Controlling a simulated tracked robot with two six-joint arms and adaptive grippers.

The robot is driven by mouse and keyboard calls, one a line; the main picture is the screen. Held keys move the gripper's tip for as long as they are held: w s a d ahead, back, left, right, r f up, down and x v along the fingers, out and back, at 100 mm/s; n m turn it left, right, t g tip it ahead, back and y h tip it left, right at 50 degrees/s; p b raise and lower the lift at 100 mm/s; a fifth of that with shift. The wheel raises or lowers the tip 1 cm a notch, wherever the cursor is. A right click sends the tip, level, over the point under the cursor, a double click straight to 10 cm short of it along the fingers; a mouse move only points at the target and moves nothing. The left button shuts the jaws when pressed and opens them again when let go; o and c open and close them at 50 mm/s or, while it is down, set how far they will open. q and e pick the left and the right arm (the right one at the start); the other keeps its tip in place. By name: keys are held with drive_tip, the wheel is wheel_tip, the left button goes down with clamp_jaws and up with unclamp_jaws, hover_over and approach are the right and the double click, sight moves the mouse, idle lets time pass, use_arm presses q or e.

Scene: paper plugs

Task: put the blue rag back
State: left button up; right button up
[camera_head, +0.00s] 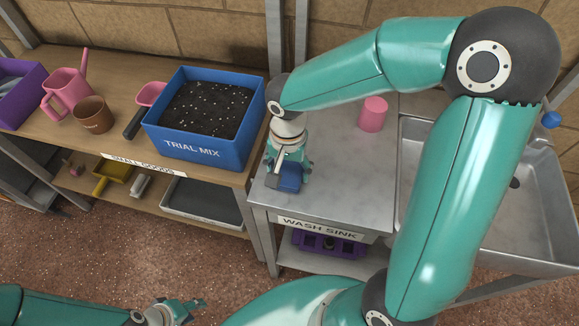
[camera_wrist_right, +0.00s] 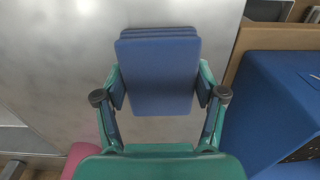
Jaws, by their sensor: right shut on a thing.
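The blue rag (camera_head: 290,178) is a folded, layered block at the left end of the grey metal wash sink bench (camera_head: 345,190). My right gripper (camera_head: 287,168) points down and is shut on it. In the right wrist view the blue rag (camera_wrist_right: 158,75) sits between the two fingers of my right gripper (camera_wrist_right: 160,95), over the metal top. I cannot tell whether the rag touches the bench. My left gripper (camera_head: 185,310) is at the bottom edge, away from the benches, with nothing seen in it; its opening is unclear.
A blue TRIAL MIX tub (camera_head: 205,148) of dark soil stands close left of my right gripper. A pink cylinder (camera_head: 373,114) stands behind on the metal top. The sink basin (camera_head: 540,215) is right. Pink can (camera_head: 66,95) and brown pot (camera_head: 93,115) stand left.

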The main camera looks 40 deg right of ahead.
sight(288, 169)
drive_tip(key=o, duration=1.1)
wheel_tip(288, 169, up, 12)
drive_tip(key=p, duration=0.1)
